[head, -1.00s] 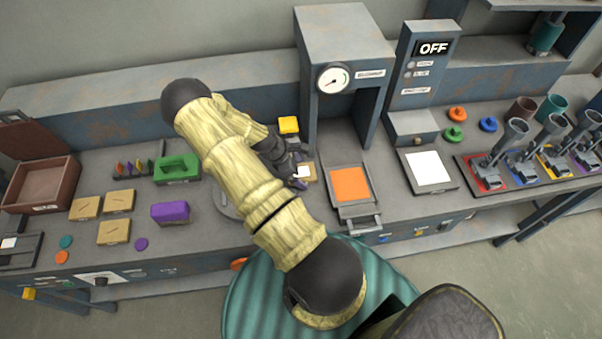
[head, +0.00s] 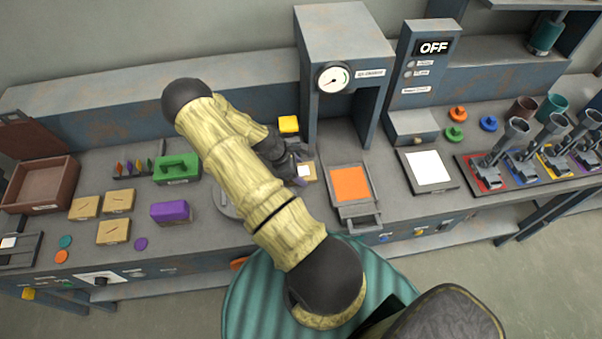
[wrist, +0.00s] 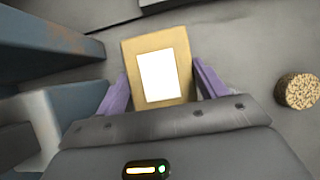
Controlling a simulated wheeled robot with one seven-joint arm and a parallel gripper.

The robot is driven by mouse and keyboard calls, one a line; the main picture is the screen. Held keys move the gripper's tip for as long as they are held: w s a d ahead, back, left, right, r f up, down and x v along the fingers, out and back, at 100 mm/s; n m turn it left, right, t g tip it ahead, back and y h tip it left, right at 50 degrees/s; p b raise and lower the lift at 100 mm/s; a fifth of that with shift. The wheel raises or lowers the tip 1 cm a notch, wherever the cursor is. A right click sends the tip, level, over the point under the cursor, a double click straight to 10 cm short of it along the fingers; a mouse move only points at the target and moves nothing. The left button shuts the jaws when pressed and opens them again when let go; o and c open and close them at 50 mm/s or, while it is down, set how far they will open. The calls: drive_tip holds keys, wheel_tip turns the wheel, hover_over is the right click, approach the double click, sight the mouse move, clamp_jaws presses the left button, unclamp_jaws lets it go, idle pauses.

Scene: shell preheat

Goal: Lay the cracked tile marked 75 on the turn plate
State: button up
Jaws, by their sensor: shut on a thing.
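My gripper (wrist: 160,92) is shut on a tan tile (wrist: 130,46) with a blank white patch on its face. Its purple fingers press on the tile's two sides in the wrist view. In the head view the tile (head: 312,174) shows just past my gripper (head: 303,170), beside the press. I cannot read any number on it. Several other tan tiles with dark crack lines, one of them here (head: 114,232), lie at the left of the bench. A round grey plate (head: 224,203) is mostly hidden behind my arm.
The press (head: 345,50) with a gauge stands close behind and right of my gripper. An orange-topped tray (head: 350,184) is right of the tile. A purple block (head: 170,212) and a green holder (head: 178,168) stand left. A cork-like round piece (wrist: 297,91) lies right in the wrist view.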

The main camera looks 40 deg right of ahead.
wheel_tip(320, 180, up, 10)
drive_tip(key=b, duration=0.2)
drive_tip(key=shift+r, duration=0.25)
idle(0.3)
drive_tip(key=shift+f, duration=0.1)
idle(0.3)
